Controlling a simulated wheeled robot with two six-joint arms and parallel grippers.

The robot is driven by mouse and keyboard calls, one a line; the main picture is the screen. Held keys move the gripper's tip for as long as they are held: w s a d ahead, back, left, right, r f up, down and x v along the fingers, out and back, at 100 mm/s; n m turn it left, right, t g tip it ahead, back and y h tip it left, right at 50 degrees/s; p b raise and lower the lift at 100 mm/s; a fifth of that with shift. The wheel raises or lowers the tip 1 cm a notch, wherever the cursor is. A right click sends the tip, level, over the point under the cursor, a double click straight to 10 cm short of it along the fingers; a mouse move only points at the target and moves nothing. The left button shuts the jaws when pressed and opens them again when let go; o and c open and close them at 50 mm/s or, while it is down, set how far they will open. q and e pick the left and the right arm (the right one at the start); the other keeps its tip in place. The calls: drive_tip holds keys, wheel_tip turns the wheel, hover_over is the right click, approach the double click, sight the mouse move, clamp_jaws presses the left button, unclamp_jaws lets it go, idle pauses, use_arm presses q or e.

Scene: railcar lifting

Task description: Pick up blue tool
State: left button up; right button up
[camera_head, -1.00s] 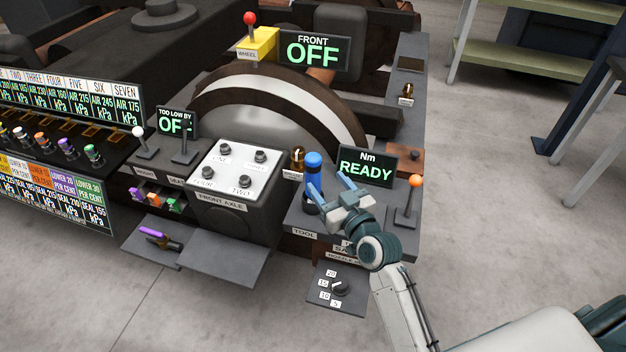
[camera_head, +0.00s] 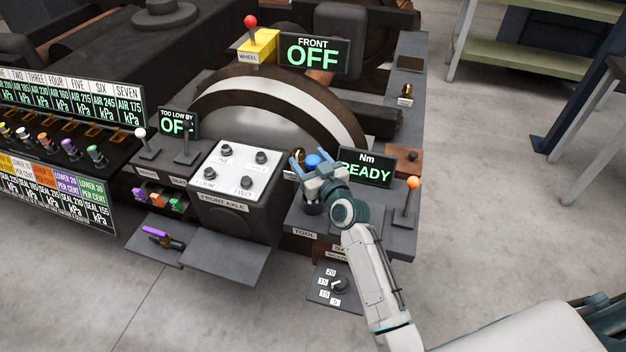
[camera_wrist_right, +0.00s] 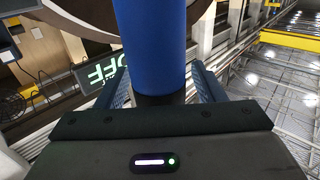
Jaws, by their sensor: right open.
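The blue tool stands upright on the dark pedestal top (camera_head: 300,222) by the TOOL label. In the head view only its blue top (camera_head: 313,160) shows clearly; my right gripper hides much of the rest. In the right wrist view the thick blue shaft (camera_wrist_right: 153,45) stands close, with a black section below it. My right gripper (camera_head: 311,165) is open, with its blue fingers on either side of the tool. In the right wrist view both fingers (camera_wrist_right: 160,90) flank the shaft; I cannot tell whether they touch it. My left gripper is not in view.
A READY display (camera_head: 366,168) stands just right of the tool. An orange-topped lever (camera_head: 413,184) is at the pedestal's right. The FRONT AXLE box (camera_head: 235,175) with several knobs stands to the left. A small dial panel (camera_head: 335,285) hangs below.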

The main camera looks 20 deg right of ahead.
drive_tip(key=shift+r, duration=0.1)
drive_tip(key=c, duration=1.2)
drive_tip(key=shift+o, duration=0.2)
wheel_tip(320, 180, up, 10)
drive_tip(key=shift+p, duration=0.4)
